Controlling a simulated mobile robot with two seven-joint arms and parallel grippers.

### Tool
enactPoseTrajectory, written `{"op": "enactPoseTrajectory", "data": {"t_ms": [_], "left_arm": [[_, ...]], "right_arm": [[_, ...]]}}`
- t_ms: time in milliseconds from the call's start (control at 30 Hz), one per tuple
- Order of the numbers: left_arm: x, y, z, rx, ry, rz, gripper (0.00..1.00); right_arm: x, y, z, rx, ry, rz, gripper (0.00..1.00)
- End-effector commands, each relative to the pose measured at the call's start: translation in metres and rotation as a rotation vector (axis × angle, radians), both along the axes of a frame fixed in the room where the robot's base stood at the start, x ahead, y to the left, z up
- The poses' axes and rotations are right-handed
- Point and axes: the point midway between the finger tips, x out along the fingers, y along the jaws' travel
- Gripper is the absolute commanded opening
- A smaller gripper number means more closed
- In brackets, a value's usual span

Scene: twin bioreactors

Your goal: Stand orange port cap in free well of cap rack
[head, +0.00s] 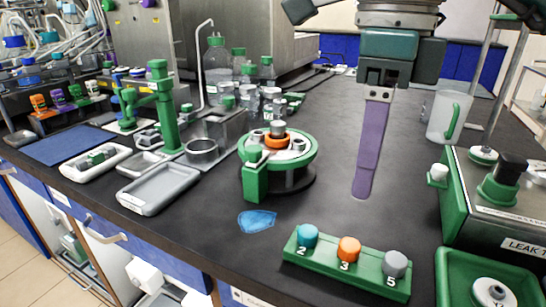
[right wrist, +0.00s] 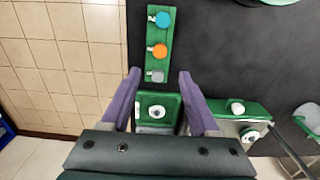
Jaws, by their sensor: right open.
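A green rack (head: 345,272) stands at the bench's front edge, marked 2, 3 and 5. It holds a teal cap (head: 307,236), an orange cap (head: 348,249) and a grey cap (head: 395,264). I see no empty well in it. In the right wrist view the orange cap (right wrist: 159,50) sits mid-rack, between the teal cap (right wrist: 162,19) and the grey cap (right wrist: 158,76). My right gripper (head: 362,192) points down above the bench, behind the rack in the head view. Its purple fingers (right wrist: 160,78) are apart with nothing held between them. My left gripper is out of view.
A round green stand (head: 300,152) with an orange ring (head: 275,140) is left of the gripper. A blue patch (head: 257,221) lies before it. A green-sided machine (head: 500,205) and green tray (head: 450,285) are on the right. Bench around the gripper is clear.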

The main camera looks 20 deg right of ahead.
Motion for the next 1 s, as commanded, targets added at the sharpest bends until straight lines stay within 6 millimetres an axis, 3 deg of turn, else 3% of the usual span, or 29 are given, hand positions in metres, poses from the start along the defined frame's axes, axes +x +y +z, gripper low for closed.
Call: {"op": "enactPoseTrajectory", "data": {"t_ms": [67,167,267,300,367,400,467,533,633,733,833,933,967,1000], "left_arm": [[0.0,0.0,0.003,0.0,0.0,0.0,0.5],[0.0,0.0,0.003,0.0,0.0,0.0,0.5],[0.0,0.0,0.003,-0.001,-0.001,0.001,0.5],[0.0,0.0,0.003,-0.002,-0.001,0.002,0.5],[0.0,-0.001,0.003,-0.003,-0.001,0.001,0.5],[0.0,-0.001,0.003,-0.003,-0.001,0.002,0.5],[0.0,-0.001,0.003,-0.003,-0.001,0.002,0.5],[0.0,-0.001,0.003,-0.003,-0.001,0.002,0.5],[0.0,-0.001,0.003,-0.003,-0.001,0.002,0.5],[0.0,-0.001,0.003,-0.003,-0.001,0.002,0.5],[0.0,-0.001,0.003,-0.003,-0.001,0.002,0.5],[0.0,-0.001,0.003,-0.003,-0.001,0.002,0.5],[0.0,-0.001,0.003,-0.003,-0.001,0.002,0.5],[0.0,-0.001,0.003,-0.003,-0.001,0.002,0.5]], "right_arm": [[0.0,0.003,0.006,0.011,-0.002,0.005,0.61],[-0.002,0.031,0.001,0.125,-0.012,0.043,0.61],[-0.011,0.097,-0.002,0.405,-0.031,0.101,0.61],[-0.018,0.131,0.004,0.561,-0.039,0.114,0.61],[-0.029,0.18,0.025,0.827,-0.045,0.104,0.61],[-0.035,0.207,0.046,1.011,-0.047,0.074,0.61],[-0.039,0.235,0.085,1.28,-0.045,-0.009,0.61],[-0.035,0.247,0.132,1.576,-0.037,-0.159,0.61],[-0.011,0.227,0.186,1.945,-0.02,-0.479,0.61],[0.024,0.176,0.202,2.216,0.005,-0.917,0.61],[0.053,0.113,0.171,2.342,0.034,-1.459,0.61],[0.058,0.058,0.101,2.28,0.067,-2.071,0.61],[0.052,0.045,0.075,-2.182,-0.076,2.224,0.61],[0.039,0.031,0.039,-1.933,-0.083,2.307,0.61]]}}
